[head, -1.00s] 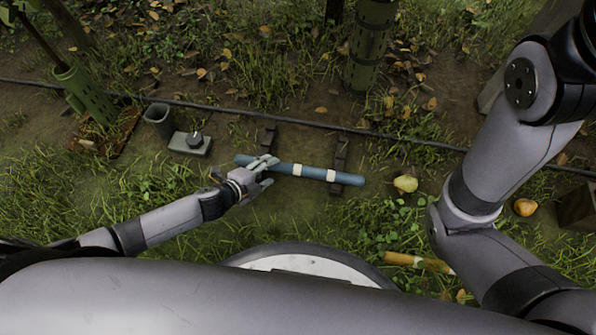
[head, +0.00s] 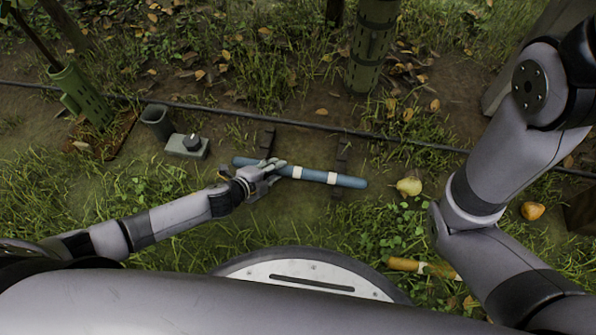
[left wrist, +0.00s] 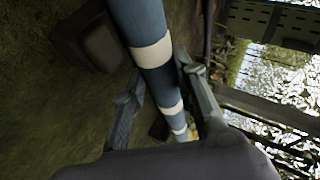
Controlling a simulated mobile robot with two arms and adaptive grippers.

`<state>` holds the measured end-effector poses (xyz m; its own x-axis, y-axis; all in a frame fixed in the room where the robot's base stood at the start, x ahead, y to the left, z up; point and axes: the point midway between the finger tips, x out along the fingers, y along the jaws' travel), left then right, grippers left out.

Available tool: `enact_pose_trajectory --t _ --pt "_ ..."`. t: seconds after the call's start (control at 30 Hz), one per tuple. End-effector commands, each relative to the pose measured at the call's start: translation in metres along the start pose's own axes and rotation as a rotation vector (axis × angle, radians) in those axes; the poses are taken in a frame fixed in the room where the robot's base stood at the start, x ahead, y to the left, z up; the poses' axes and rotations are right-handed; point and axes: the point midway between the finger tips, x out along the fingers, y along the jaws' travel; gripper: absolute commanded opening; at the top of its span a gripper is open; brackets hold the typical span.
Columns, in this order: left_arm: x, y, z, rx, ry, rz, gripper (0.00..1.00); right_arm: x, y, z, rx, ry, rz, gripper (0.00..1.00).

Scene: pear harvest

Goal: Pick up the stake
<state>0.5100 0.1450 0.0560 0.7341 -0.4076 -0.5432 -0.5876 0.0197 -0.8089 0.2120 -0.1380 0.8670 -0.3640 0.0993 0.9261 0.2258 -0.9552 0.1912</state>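The stake (head: 314,175), a blue rod with white bands, lies across two dark supports, slightly tilted in the head view. My left gripper (head: 273,170) is at the stake, left of its two visible bands. In the left wrist view the stake (left wrist: 152,52) runs down between the two fingers of my left gripper (left wrist: 162,80), with narrow gaps showing beside it. The fingers look open around it, and their contact with it is not clear. My right gripper is out of view; only its arm shows at the right.
A grey box with a knob (head: 187,146) and a dark cup (head: 156,120) stand left of the stake. A pear (head: 409,187) lies just beyond its right end, and an orange fruit (head: 532,211) farther right. A yellow-orange rod (head: 420,267) lies in front. A dark hose crosses behind.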

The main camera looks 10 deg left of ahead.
Motion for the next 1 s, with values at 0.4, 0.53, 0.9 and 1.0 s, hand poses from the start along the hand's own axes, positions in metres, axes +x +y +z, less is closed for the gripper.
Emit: enact_pose_trajectory --t 0.4,0.53,0.9,1.0 --pt "0.000 0.001 0.000 0.000 0.000 0.002 0.00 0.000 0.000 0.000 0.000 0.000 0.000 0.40" --pt "0.000 0.001 -0.001 0.000 0.001 0.001 0.00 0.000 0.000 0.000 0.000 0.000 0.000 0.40" --pt "-0.006 -0.009 -0.003 0.000 0.001 0.000 0.00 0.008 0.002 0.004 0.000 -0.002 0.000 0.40" --pt "-0.012 -0.018 -0.005 -0.001 0.002 0.000 0.00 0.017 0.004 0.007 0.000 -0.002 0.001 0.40"
